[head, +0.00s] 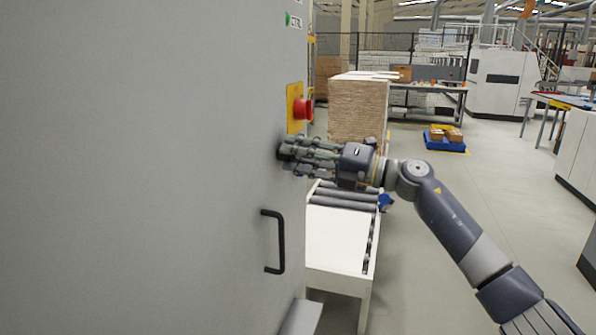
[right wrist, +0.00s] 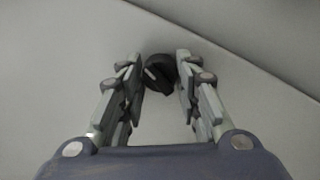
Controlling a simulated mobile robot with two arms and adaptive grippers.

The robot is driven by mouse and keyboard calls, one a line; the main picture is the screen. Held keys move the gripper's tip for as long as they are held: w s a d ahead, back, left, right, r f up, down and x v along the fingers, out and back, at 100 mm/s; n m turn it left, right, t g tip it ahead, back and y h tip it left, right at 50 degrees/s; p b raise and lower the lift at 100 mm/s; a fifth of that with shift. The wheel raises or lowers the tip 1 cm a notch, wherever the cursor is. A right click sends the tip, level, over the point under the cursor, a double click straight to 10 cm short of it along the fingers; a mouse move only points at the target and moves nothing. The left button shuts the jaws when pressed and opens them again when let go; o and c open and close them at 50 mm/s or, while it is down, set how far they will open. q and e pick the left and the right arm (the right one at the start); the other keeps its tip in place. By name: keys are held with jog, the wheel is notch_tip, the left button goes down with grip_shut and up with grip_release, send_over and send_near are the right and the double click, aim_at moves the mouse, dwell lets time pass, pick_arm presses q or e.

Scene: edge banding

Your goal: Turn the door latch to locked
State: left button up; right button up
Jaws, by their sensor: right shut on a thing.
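The door latch is a small round black knob (right wrist: 161,74) on the grey door. In the right wrist view it sits between the fingertips of my right gripper (right wrist: 160,78), which is shut on it. A light line shows on the knob, tilted in that view. In the head view my right gripper (head: 289,152) reaches in from the right to the grey cabinet door (head: 150,180), and its fingers mostly hide the knob. My left gripper is not in view.
A red emergency button (head: 303,109) on a yellow plate is just above my right gripper. A black door handle (head: 280,242) is below it. A roller conveyor (head: 340,235) and a stack of boards (head: 358,108) stand behind. The floor to the right is open.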

jog(key=shift+f+n+b, duration=0.2)
jog(key=shift+n+b, duration=1.45)
jog(key=shift+n, duration=0.95)
jog(key=o, duration=1.1)
jog(key=shift+r, duration=0.1)
jog(key=v, duration=1.2)
jog(key=shift+w, duration=0.2)
